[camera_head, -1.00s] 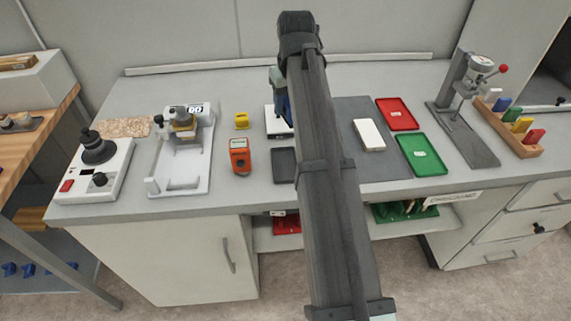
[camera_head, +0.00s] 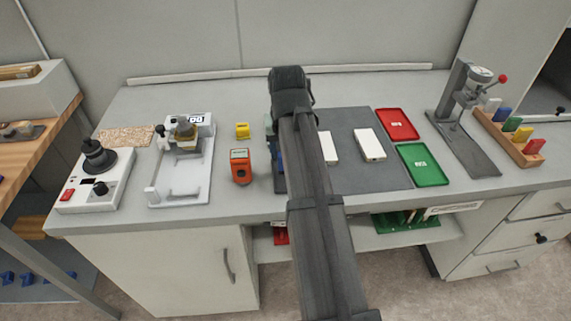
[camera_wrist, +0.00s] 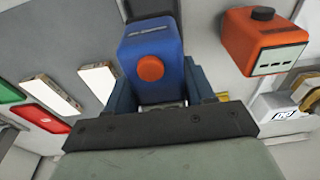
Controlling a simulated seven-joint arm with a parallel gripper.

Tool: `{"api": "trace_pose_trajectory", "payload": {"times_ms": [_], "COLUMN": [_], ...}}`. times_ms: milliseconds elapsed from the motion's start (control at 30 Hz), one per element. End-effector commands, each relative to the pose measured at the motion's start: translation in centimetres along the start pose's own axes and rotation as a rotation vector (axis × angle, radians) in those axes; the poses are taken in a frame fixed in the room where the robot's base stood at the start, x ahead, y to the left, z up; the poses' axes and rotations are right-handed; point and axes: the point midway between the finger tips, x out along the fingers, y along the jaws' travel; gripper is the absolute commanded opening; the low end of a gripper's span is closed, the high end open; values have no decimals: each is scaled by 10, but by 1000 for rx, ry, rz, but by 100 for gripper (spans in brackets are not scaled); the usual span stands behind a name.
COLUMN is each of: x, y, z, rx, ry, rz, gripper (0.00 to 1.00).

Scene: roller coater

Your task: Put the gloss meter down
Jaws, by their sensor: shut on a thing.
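The blue gloss meter (camera_wrist: 150,52), with a round orange button on the face I see, is in my gripper (camera_wrist: 160,92) in the wrist view. The jaws are shut on its two sides. A dark pad (camera_wrist: 150,8) shows just beyond it in the wrist view; I cannot tell whether the meter touches anything below. In the head view my arm hides most of the gripper and meter, with only a blue sliver (camera_head: 281,161) showing. A dark edge of the pad (camera_head: 279,184) shows beside the arm.
An orange meter (camera_head: 240,166) stands close to the left of the gripper, with a small yellow block (camera_head: 242,130) behind it. White panels (camera_head: 370,145) lie on a dark mat (camera_head: 355,181) to the right. Red (camera_head: 397,124) and green (camera_head: 423,165) trays lie further right.

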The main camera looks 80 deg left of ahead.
Motion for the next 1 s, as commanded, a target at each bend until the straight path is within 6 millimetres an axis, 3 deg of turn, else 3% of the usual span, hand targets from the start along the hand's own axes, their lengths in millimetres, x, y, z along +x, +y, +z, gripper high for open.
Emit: {"api": "trace_pose_trajectory", "payload": {"times_ms": [500,933,967,1000], "x": [52,57,58,57], "y": [0,0,0,0], "z": [8,9,9,9], "rx": [-1,-1,-1,-1], "ry": [0,1,1,1], "rz": [0,0,0,0], "gripper": [3,3,54,58]}}
